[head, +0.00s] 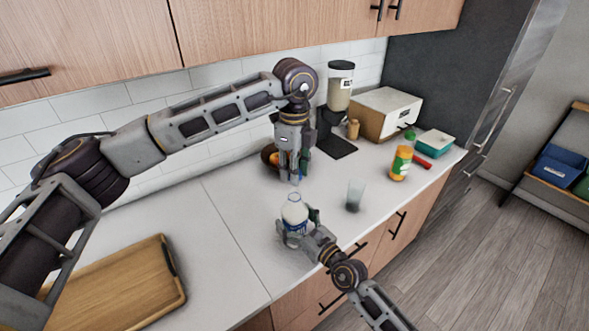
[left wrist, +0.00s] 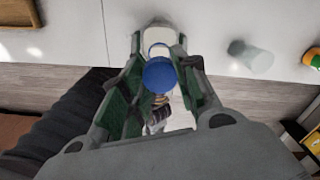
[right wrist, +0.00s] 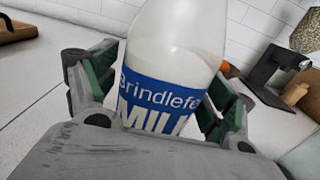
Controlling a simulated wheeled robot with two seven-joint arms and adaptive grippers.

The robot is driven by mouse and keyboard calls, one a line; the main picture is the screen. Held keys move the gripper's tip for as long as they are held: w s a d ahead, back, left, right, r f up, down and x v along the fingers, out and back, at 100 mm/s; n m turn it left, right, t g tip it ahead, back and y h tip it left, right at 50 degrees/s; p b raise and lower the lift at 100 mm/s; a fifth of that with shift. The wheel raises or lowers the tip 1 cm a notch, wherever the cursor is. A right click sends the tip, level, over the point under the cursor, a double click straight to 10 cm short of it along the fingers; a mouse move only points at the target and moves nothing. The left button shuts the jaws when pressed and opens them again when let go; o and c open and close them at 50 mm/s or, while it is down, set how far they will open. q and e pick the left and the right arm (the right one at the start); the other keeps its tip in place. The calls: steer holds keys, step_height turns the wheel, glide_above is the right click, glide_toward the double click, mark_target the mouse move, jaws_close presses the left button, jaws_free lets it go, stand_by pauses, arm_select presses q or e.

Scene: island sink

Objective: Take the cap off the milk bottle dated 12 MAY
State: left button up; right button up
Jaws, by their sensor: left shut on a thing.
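The milk bottle (head: 295,218) stands upright on the counter, white with a blue label; it fills the right wrist view (right wrist: 170,75), where part of "Brindlefe" and "MIL" show. No date can be read. My right gripper (head: 296,232) is shut around its body, a finger on each side. My left gripper (head: 294,180) points down just above the bottle, shut on the blue cap (left wrist: 159,75). In the left wrist view the cap sits between the fingers, with the white bottle (left wrist: 158,36) beyond it. The bottle's neck looks bare in the head view.
A clear glass (head: 355,194) and an orange-labelled bottle (head: 401,162) stand to the right. A wooden board (head: 120,285) lies left. The counter between board and bottle is clear.

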steer(key=shift+s+d, duration=0.1)
stand_by(0.3)
steer(key=shift+v, duration=5.85)
